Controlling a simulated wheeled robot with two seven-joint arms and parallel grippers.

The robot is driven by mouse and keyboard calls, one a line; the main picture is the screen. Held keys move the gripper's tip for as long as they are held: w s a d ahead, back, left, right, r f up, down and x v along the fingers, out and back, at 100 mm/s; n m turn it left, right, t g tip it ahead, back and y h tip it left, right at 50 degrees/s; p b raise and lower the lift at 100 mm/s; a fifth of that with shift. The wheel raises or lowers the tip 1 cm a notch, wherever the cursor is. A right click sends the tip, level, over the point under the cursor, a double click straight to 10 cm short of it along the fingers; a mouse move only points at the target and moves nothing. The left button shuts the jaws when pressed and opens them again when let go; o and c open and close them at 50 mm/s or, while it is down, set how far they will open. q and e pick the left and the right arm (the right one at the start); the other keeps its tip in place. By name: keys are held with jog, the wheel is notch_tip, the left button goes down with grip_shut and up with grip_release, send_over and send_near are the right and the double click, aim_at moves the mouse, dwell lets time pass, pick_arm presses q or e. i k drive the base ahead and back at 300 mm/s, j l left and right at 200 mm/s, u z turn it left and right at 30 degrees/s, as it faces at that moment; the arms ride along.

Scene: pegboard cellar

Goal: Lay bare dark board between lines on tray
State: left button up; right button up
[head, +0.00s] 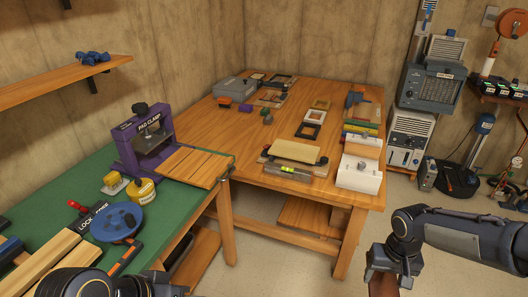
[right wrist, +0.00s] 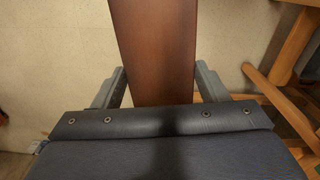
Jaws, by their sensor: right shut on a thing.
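My right gripper (head: 388,278) is low at the bottom right of the head view, in front of the wooden table and over the floor. It is shut on a bare dark reddish-brown board (right wrist: 155,45). In the right wrist view one finger stands on each side of the board, which runs out past the top edge. The board also shows in the head view (head: 381,287), cut off by the bottom edge. A flat wooden panel with dark lines across it (head: 195,166), seemingly the tray, lies on the green bench's right end. Of my left arm only dark links show; its gripper is out of sight.
A yellow tin (head: 141,191) and blue reel (head: 116,222) are on the green bench (head: 185,217). The wooden table (head: 222,133) holds frames, a level (head: 288,170) and a white block (head: 359,176).

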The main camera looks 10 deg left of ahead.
aim_at(190, 164)
jog(key=i+u, duration=0.15)
jog(key=u, duration=0.3)
jog(key=i+l+u, duration=0.1)
jog(key=u, duration=0.3)
jog(key=i+l+u, duration=0.1)
jog(key=u, duration=0.35)
jog(key=i+l+u, duration=0.2)
jog(key=u, duration=0.25)
